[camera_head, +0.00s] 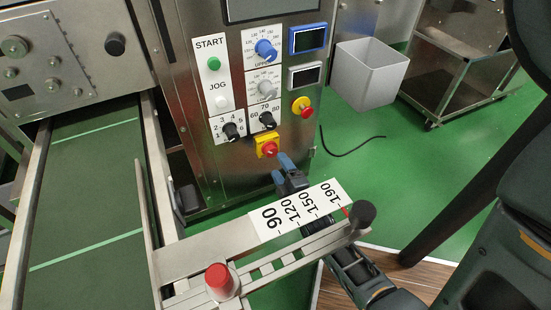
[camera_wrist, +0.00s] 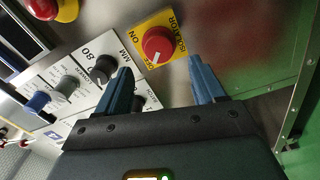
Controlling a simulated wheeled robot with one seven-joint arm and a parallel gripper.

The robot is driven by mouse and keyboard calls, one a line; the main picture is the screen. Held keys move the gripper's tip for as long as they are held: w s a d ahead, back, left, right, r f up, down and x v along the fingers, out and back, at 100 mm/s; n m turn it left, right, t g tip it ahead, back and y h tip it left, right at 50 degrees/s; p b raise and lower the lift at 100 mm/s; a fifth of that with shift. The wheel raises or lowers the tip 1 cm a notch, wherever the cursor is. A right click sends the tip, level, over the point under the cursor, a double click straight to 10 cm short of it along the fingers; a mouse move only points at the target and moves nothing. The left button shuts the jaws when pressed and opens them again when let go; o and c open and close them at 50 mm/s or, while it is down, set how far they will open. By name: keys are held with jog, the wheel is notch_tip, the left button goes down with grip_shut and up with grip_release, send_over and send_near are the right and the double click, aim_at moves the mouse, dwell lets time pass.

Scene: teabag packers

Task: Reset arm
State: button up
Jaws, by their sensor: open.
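My gripper (camera_head: 283,171) is open and empty, with two blue fingers pointing at the lower part of the steel control panel (camera_head: 184,75). In the head view it is just below the red isolator knob on its yellow plate (camera_head: 267,147). In the wrist view the fingers (camera_wrist: 163,78) stand apart, with the red isolator knob (camera_wrist: 157,44) beyond them and nothing between them. My forearm comes up from the bottom right and is partly hidden by the scale plate.
A metal bracket with a white scale plate (camera_head: 300,208), a black knob (camera_head: 364,214) and a red knob (camera_head: 222,279) crosses in front of my arm. A conveyor (camera_head: 85,205) lies at left. A grey bin (camera_head: 370,75) and a steel cart (camera_head: 455,75) stand behind at right. Green floor (camera_head: 400,160) is open between.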

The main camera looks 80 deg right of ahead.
jog(key=shift+v, duration=1.15)
